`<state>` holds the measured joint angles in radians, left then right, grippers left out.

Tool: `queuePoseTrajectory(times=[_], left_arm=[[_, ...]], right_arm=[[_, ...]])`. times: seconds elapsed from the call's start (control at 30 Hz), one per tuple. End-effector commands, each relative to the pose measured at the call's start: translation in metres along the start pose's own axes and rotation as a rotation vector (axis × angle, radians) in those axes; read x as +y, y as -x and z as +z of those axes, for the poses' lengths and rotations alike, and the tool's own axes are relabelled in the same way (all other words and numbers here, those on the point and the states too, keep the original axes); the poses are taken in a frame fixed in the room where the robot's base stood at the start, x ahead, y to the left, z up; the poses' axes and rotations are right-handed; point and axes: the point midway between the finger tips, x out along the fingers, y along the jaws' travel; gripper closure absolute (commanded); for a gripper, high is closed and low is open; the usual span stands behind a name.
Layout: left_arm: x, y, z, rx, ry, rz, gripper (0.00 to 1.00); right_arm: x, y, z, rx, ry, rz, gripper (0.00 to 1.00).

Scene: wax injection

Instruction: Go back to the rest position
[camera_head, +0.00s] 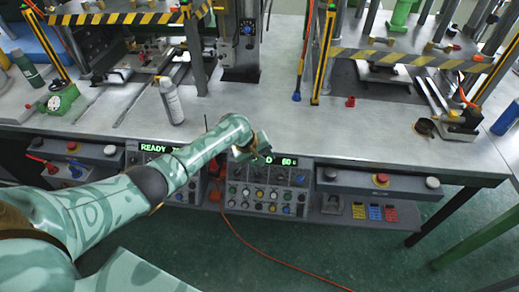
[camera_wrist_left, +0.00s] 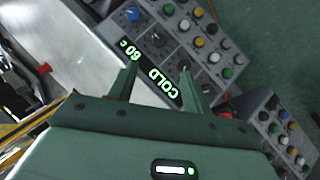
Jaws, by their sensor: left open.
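My left arm reaches in from the left in the head view, and its gripper (camera_head: 262,152) is over the front edge of the workbench (camera_head: 290,130), in front of the control panel (camera_head: 262,190). In the left wrist view the two fingers of my left gripper (camera_wrist_left: 160,78) stand apart with nothing between them. They point at the panel, whose green display (camera_wrist_left: 158,68) reads "COLD" and "60". In the head view my gripper and forearm hide part of this display. I cannot tell whether the fingers touch the panel. My right gripper is in neither view.
A spray can (camera_head: 171,101) stands on the bench left of my gripper. A red piece (camera_head: 350,102) and a dark round item (camera_head: 425,127) lie to the right. Striped guard bars (camera_head: 405,58) frame the machines. An orange cable (camera_head: 262,250) runs across the green floor.

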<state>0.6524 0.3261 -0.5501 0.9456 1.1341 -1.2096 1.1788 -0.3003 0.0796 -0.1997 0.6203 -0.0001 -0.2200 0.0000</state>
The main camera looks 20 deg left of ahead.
Motion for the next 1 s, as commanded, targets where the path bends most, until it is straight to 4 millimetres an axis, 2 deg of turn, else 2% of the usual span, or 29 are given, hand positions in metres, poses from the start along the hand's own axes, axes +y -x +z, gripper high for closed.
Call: queuePoseTrajectory(times=[0.03,0.13,0.73,0.8,0.87,0.9,0.93,1.0], left_arm=[[0.001,0.007,0.000,-0.001,-0.001,0.000,0.51],[0.000,0.011,0.000,-0.001,0.000,-0.001,0.51],[0.001,0.011,0.000,0.002,-0.042,0.007,0.51],[0.006,0.011,-0.009,0.048,-0.132,0.035,0.51],[0.005,0.011,-0.030,0.151,-0.266,0.042,0.51],[-0.001,0.005,-0.045,0.237,-0.377,0.031,0.51],[-0.020,-0.011,-0.046,0.288,-0.467,0.004,0.51],[-0.077,-0.056,-0.025,0.340,-0.647,-0.075,0.51]], right_arm=[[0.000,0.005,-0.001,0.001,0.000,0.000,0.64],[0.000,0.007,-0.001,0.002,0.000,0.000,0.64],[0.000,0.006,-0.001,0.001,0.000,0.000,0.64],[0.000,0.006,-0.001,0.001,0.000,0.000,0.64],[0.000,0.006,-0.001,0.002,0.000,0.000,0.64],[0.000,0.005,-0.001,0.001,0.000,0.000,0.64],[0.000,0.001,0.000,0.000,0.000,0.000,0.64],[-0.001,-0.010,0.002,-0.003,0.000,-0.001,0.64]])
